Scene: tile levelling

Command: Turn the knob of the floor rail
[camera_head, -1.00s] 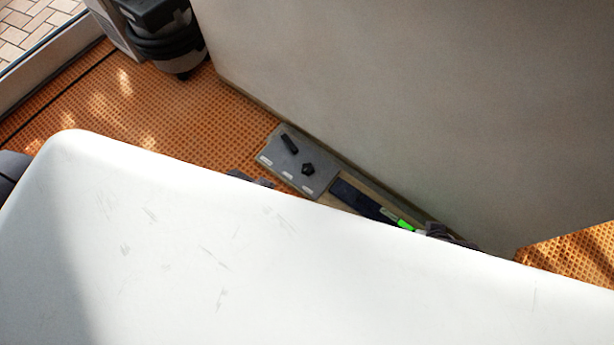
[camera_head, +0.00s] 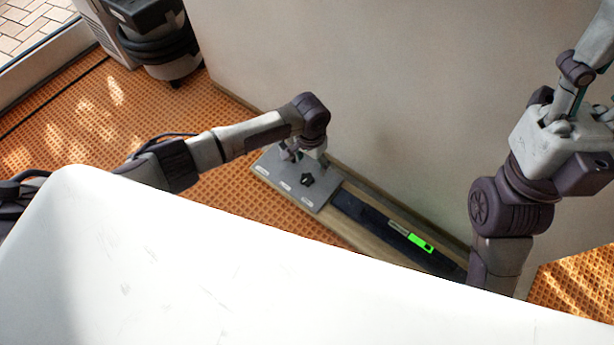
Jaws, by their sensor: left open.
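The floor rail (camera_head: 345,232) is a long wooden base along the foot of a pale panel. Its grey plate (camera_head: 312,200) carries a black lobed knob (camera_head: 306,181) and small white labels. A dark strip with a bright green piece (camera_head: 421,243) runs along the rail. My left gripper (camera_head: 303,156) points down over the plate's far part, open, just beyond the lobed knob and apart from it in the picture. It covers the spot of a black bar-shaped handle. My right gripper (camera_head: 577,90) is raised at the upper right, cut by the frame edge; its opening is unclear.
A large white surface (camera_head: 200,265) fills the front and hides the floor below. The pale panel (camera_head: 400,100) stands close behind the rail. A black and grey machine (camera_head: 160,40) stands at the upper left. Orange grid floor (camera_head: 90,110) is free on the left.

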